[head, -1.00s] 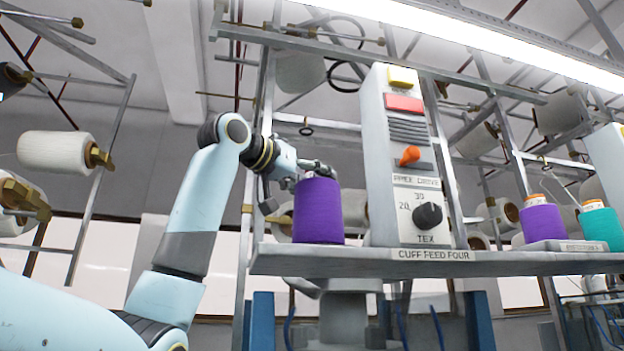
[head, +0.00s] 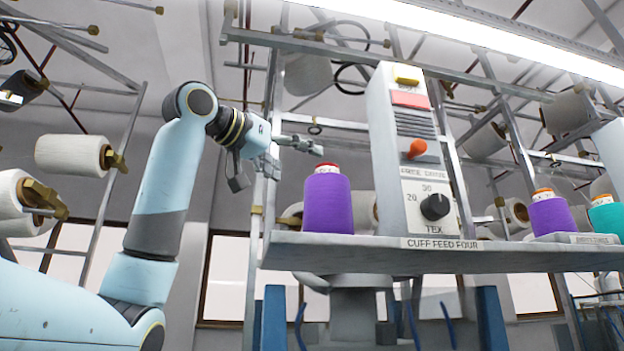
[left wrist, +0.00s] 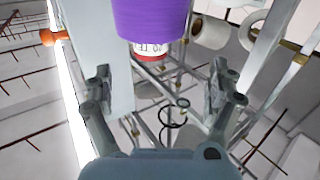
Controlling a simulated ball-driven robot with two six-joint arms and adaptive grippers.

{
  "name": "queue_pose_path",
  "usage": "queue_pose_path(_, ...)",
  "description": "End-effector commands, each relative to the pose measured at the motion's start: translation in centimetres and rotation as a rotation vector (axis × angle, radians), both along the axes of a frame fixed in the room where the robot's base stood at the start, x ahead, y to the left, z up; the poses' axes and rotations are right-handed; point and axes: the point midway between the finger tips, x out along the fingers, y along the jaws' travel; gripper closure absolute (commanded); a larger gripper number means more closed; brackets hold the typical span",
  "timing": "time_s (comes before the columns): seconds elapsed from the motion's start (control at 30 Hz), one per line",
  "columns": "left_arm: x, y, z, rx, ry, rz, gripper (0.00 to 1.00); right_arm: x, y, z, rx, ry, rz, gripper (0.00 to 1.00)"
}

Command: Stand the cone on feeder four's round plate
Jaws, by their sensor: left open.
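The purple cone (head: 327,206) with a red top stands upright at the left end of the shelf labelled CUFF FEED FOUR (head: 440,256). The round plate under it cannot be made out from this low angle. My left gripper (head: 278,166) is open, up and to the left of the cone, and appears clear of it. In the left wrist view the cone (left wrist: 152,22) shows at the top, beyond the open fingers (left wrist: 163,85), with nothing between them. My right gripper is not in view.
A grey control box (head: 402,150) with an orange lever and black knob stands just right of the cone. Another purple cone (head: 551,214) and a teal cone (head: 606,215) are further right. Metal rack bars and white spools (head: 70,155) surround the shelf.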

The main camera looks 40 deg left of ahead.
Motion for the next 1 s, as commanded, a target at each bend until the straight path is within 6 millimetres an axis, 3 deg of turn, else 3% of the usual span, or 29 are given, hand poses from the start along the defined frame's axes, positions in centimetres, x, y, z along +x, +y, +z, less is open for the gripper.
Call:
queue_pose_path(0.1,-2.1,0.3,-0.2,0.002,-0.003,0.003,0.10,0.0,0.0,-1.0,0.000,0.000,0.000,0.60)
queue_pose_path(0.3,-3.7,0.4,0.0,0.001,0.000,0.001,0.10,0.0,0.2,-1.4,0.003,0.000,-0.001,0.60)
queue_pose_path(1.0,-3.8,0.3,0.0,0.000,0.001,0.000,0.10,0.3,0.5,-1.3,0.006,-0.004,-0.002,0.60)
